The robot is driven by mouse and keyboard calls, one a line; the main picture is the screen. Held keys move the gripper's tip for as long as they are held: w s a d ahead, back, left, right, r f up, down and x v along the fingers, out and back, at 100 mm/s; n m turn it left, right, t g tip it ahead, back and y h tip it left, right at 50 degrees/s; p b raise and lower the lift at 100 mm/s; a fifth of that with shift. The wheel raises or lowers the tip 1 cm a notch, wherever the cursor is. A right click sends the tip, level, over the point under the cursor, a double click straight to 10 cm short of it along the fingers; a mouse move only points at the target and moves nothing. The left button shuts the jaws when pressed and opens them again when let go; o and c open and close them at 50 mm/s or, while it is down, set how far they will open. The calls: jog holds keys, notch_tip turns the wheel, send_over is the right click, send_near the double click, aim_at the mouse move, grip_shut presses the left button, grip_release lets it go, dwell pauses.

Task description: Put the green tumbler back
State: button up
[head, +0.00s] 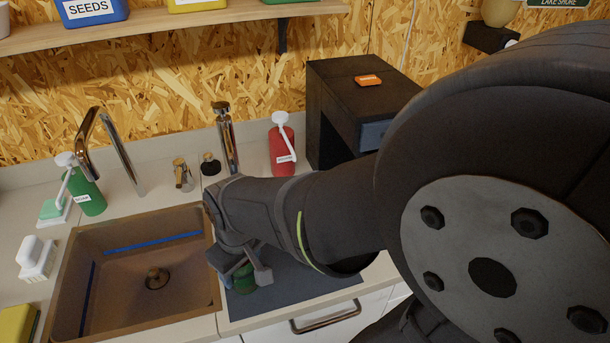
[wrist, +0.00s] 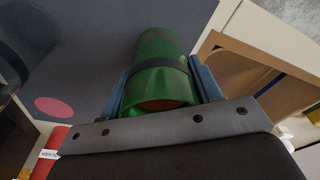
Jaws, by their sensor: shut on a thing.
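The green tumbler (wrist: 158,88) is between the two blue-padded fingers of my gripper (wrist: 160,90) in the wrist view, with a dark band around it and a reddish inside. My gripper is shut on it. In the head view my gripper (head: 246,278) is over the left part of the dark grey mat (head: 300,290), right of the sink, and a small part of the tumbler (head: 245,279) shows between the fingers. My arm hides much of the mat. Whether the tumbler touches the mat cannot be told. A pink disc (wrist: 54,107) shows on the dark mat in the wrist view.
The brown sink (head: 120,280) lies left of the mat, with a tall faucet (head: 108,145) behind it. A red pump bottle (head: 282,146) and a black stand (head: 345,100) stand behind the mat. A green pump bottle (head: 84,190) and a white brush (head: 36,258) sit at the left.

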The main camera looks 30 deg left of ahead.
jog(key=o, duration=1.3)
jog(key=shift+f, duration=0.15)
jog(key=r, duration=0.4)
jog(key=d+r, duration=0.1)
jog(key=r, duration=0.7)
jog(key=shift+s+d+r, duration=0.15)
jog(key=shift+d, duration=0.1)
jog(key=f, duration=0.4)
jog(key=a+f, duration=0.1)
jog(key=f, duration=0.7)
jog(key=shift+a+f, duration=0.15)
jog(key=shift+a, duration=0.05)
notch_tip(320, 180, up, 2)
jog(key=shift+r, duration=0.95)
